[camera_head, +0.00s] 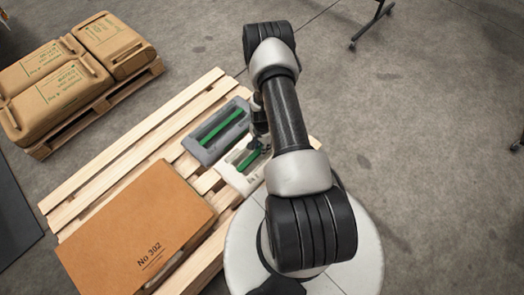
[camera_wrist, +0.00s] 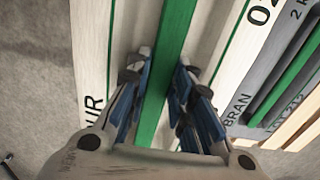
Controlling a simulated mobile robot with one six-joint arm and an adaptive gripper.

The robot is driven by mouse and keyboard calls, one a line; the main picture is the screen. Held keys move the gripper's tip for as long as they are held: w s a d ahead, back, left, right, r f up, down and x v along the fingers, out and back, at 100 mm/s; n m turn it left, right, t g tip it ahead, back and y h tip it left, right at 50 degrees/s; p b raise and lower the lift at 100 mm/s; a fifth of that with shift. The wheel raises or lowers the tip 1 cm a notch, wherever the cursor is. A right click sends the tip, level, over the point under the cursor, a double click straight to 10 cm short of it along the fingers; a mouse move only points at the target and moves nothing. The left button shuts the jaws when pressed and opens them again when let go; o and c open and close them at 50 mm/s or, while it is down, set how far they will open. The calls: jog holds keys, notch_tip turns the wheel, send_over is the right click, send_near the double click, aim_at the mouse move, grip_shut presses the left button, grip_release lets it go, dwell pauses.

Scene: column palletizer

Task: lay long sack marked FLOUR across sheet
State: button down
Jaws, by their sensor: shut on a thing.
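The long sack marked FLOUR is white with a green grip strip (camera_head: 249,160). In the head view it lies beside the grey sack, partly hidden by my arm. In the wrist view its white side (camera_wrist: 92,50) shows the letters "UR". My gripper (camera_wrist: 160,78) is shut on the green strip, one finger on each side; in the head view the gripper (camera_head: 258,145) is mostly behind my arm. I cannot tell whether the sack is lifted. The brown sheet (camera_head: 130,230), marked "No 302", lies on the near left part of the wooden pallet (camera_head: 120,160).
A grey sack with a green strip (camera_head: 218,130) is close beside the white one; the wrist view shows "BRAN" on it (camera_wrist: 245,110). Several brown sacks (camera_head: 60,85) are on another pallet at the upper left. Bare concrete floor (camera_head: 400,130) lies to the right.

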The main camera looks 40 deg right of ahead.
notch_tip(320, 180, up, 9)
jog(key=shift+p, duration=1.05)
jog(key=shift+w, duration=0.1)
